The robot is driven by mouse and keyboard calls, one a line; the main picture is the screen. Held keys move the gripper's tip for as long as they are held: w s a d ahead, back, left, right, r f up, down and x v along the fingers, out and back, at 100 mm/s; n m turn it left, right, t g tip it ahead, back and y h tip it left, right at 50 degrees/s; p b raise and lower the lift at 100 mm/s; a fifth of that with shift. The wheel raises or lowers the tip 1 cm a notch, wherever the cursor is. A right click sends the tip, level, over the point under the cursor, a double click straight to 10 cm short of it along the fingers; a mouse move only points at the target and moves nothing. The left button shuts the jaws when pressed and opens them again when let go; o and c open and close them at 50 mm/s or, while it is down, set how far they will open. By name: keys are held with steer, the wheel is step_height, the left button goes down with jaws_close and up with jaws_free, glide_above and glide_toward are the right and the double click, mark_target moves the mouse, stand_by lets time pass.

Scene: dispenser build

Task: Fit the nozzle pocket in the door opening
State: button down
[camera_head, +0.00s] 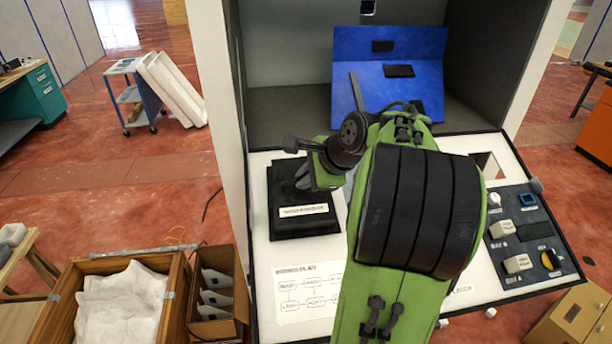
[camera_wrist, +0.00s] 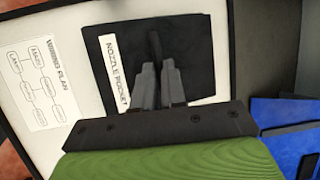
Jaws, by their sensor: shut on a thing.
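The nozzle pocket (camera_head: 305,222) is a dark, square-edged piece with a white label. It lies at the left side of the white door panel (camera_head: 262,255). In the wrist view the nozzle pocket (camera_wrist: 95,45) sits under my fingers, its label readable. My gripper (camera_head: 302,180) is shut on the raised middle part of the nozzle pocket; the fingers (camera_wrist: 157,68) also show in the wrist view.
Switches and knobs (camera_head: 518,240) sit on the panel's right. A blue folded sheet part (camera_head: 385,75) stands inside the cabinet behind. A printed wiring plan (camera_wrist: 42,85) lies beside the pocket. A wooden crate (camera_head: 75,330) and a divided box (camera_head: 225,328) stand at lower left.

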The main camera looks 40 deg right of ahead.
steer(key=shift+w+d+f, duration=0.1)
steer(key=shift+f, duration=0.25)
stand_by(0.7)
steer(key=shift+f, duration=0.2)
stand_by(0.4)
steer(key=c, duration=1.1)
jaws_free()
steer(key=shift+w, duration=0.1)
steer(key=o, duration=0.5)
steer(key=shift+c, duration=0.2)
steer(key=shift+r, duration=0.1)
steer(key=shift+p+v, duration=0.7)
steer(key=shift+v, duration=2.3)
